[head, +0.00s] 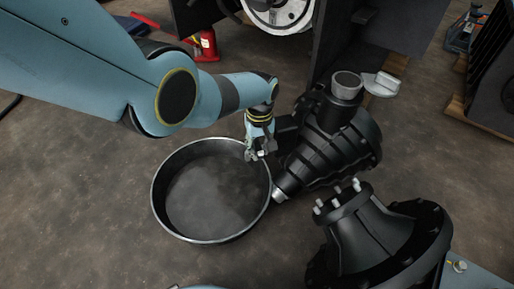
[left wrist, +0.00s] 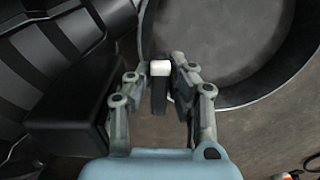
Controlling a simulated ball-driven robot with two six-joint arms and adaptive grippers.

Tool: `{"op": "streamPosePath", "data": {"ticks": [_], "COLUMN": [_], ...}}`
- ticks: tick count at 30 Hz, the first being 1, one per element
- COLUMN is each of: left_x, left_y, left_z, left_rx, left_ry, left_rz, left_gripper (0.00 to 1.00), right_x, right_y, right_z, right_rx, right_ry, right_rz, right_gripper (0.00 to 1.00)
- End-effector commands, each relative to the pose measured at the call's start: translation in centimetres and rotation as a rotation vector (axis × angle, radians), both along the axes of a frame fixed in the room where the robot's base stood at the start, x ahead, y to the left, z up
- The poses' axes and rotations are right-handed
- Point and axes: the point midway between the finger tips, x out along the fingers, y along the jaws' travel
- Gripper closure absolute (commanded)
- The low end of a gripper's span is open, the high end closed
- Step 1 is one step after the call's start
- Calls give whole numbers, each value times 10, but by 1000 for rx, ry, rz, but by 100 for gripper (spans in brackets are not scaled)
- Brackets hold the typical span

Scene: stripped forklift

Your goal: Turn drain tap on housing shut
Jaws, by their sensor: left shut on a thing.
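The black ribbed housing (head: 330,150) lies on the floor right of centre in the head view; its ribs fill the left of the left wrist view (left wrist: 60,35). The drain tap shows as a small pale end (left wrist: 160,68) on a dark bar between my fingers in the left wrist view. My left gripper (head: 260,152) reaches down between the housing and the pan rim and is shut on the tap. The fingers hide much of the tap, so its exact angle is hard to tell. My right gripper is not in view.
A round dark drain pan (head: 158,203) stands below and left of my gripper, its rim close to it. A second black flanged housing (head: 375,240) with studs sits at front right. A red jack (head: 207,44) stands behind. Floor left of the pan is clear.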

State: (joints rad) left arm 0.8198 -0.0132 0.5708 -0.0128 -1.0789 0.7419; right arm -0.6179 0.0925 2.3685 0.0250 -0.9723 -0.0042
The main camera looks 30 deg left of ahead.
Motion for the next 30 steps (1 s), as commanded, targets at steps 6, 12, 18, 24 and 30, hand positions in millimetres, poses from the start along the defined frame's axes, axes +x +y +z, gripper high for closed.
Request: {"op": "streamPosePath", "data": {"ticks": [6,12,18,24,30], "left_x": [2,2,2,2,2], "left_y": [-2,-2,-2,-2,-2], "left_z": [0,0,0,0,0], "left_rx": [-1,-1,-1,-1,-1], "left_ry": [-1,-1,-1,-1,-1], "left_rz": [58,75,76,76,75], "left_gripper": [100,100,100,70,60], "right_x": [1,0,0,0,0], "right_y": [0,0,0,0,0], "right_z": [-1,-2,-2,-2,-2], "right_rx": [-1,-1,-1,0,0], "right_ry": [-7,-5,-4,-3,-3], "right_rz": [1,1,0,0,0], "right_gripper": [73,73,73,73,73]}}
